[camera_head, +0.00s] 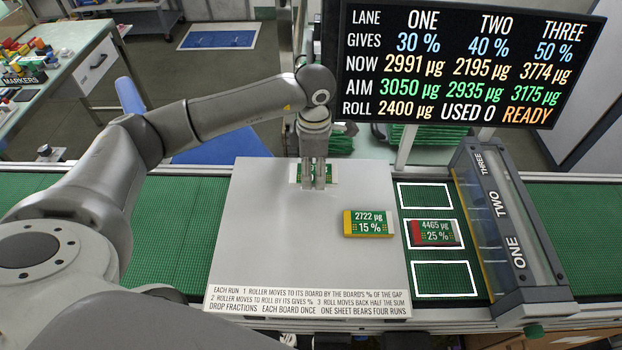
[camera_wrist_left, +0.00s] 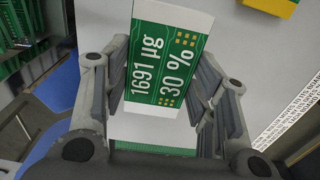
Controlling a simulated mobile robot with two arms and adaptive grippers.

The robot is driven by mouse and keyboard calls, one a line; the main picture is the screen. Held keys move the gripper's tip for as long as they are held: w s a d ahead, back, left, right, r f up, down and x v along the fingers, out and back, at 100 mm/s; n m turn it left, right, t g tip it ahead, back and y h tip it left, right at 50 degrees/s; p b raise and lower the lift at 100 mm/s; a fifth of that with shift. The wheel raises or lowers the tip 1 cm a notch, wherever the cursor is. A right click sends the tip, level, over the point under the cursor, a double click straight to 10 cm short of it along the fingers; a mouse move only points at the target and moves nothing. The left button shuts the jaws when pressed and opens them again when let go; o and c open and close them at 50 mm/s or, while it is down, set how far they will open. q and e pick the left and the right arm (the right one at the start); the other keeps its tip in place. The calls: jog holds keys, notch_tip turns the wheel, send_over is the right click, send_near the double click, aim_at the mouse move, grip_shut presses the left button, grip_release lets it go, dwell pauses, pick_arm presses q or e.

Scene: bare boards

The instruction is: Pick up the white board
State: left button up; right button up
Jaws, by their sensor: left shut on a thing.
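The white board (camera_head: 295,173), green with white ends, is at the back of the pale sheet (camera_head: 270,240). In the left wrist view the same white board (camera_wrist_left: 160,70) reads 1691 µg and 30 %. My left gripper (camera_head: 314,186) points down over it and is shut on it, one finger on each side. The fingers hide part of the board in the head view. I cannot tell whether it touches the sheet. My right gripper is not in view.
A yellow-ended board (camera_head: 368,223) (2722 µg, 15 %) lies on the sheet. A red-ended board (camera_head: 435,232) (4465 µg, 25 %) lies in the middle white outline; the outlines (camera_head: 445,279) before and behind it are empty. A roller (camera_head: 510,220) stands right, a display (camera_head: 465,65) behind.

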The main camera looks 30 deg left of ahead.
pick_arm(q)
jog(key=s+d+r+b, duration=0.4)
jog(key=s+d+r, duration=0.3)
jog(key=d, duration=0.3)
jog(key=shift+s+d+r, duration=0.15)
jog(key=shift+s+r, duration=0.15)
jog(key=shift+r, duration=0.4)
jog(key=s+a+f+m, duration=0.2)
jog(key=s+a+m, duration=0.1)
jog(key=m, duration=0.8)
jog(key=s+a+f+m, duration=0.2)
jog(key=s+f+m, duration=0.1)
jog(key=m, duration=0.9)
jog(key=shift+a+f, duration=0.35)
jog(key=shift+a, duration=0.05)
